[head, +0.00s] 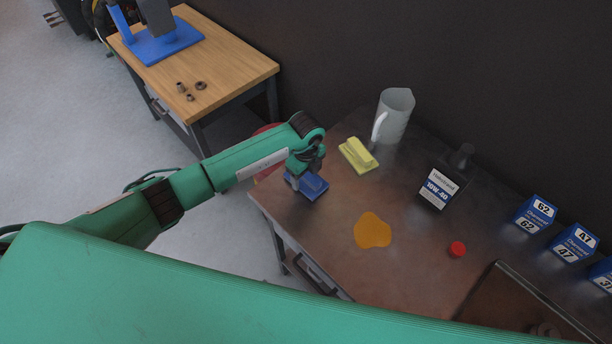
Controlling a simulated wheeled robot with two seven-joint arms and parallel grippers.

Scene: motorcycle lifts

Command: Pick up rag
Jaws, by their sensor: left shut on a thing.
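The rag (314,187) is a folded blue cloth at the left corner of the dark metal workbench (330,215). My left arm comes in from the left and bends down at the wrist over it. My left gripper (295,184) is shut on the rag; its fingertips are mostly hidden by the wrist and the cloth. I cannot tell whether the rag touches the bench top or is a little above it. My right gripper is not in view.
Near the rag are a yellow block-like item (358,155), a grey jug (394,115) and an orange-brown puddle (372,230). A 10W-60 oil bottle (441,186), red cap (457,249), blue boxes (535,214) and a tray (500,310) are further right. A wooden table (225,65) stands behind.

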